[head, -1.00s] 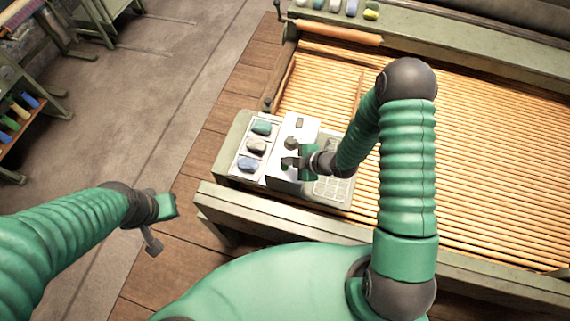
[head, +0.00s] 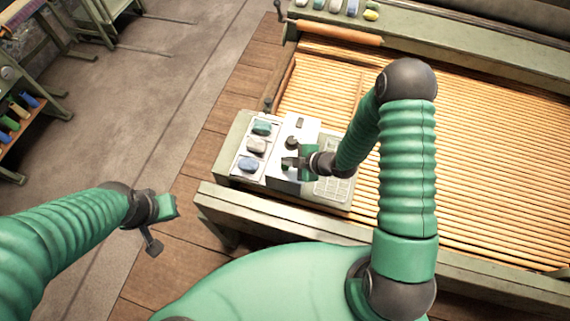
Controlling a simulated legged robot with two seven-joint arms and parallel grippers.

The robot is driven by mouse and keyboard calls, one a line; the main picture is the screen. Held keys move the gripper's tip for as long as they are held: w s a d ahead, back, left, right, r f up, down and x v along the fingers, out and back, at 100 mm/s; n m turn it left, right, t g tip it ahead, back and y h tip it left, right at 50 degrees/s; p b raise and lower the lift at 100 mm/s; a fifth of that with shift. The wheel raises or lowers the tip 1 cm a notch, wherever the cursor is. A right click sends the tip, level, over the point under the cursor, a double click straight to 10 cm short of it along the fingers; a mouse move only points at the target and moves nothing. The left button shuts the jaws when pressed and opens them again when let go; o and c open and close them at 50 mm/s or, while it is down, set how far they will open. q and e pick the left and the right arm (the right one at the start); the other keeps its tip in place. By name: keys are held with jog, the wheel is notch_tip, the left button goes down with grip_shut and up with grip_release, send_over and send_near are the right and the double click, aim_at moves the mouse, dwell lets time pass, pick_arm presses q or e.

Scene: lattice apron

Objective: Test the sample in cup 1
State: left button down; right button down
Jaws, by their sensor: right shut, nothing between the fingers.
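No label shows which is cup 1. Right of it is a white panel (head: 311,128) with a dark slot-like block (head: 299,123) and a small round knob-like piece (head: 292,142). My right gripper (head: 288,162) is shut and empty, over the panel's lower part just below that round piece, hiding part of the panel. My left gripper (head: 160,226) is open and empty, left of the unit, over the floor.
A slatted wooden bed (head: 470,150) fills the right. A green front rail (head: 290,222) runs below the unit. An orange roller (head: 340,33) and several coloured lumps are at the back. Open floor lies left.

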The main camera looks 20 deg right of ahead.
aim_at(288, 167)
jog(key=shift+f, duration=0.1)
dwell(0.4)
jog(key=shift+f+b, duration=0.25)
jog(key=shift+b, duration=0.1)
jog(key=shift+f+b, duration=0.45)
jog(key=shift+f, duration=0.05)
dwell(0.6)
jog(key=shift+s+r+p, duration=0.1)
jog(key=shift+r+p, duration=0.65)
jog(key=shift+r, duration=0.2)
notch_tip(288, 167, up, 5)
jog(key=p, duration=0.4)
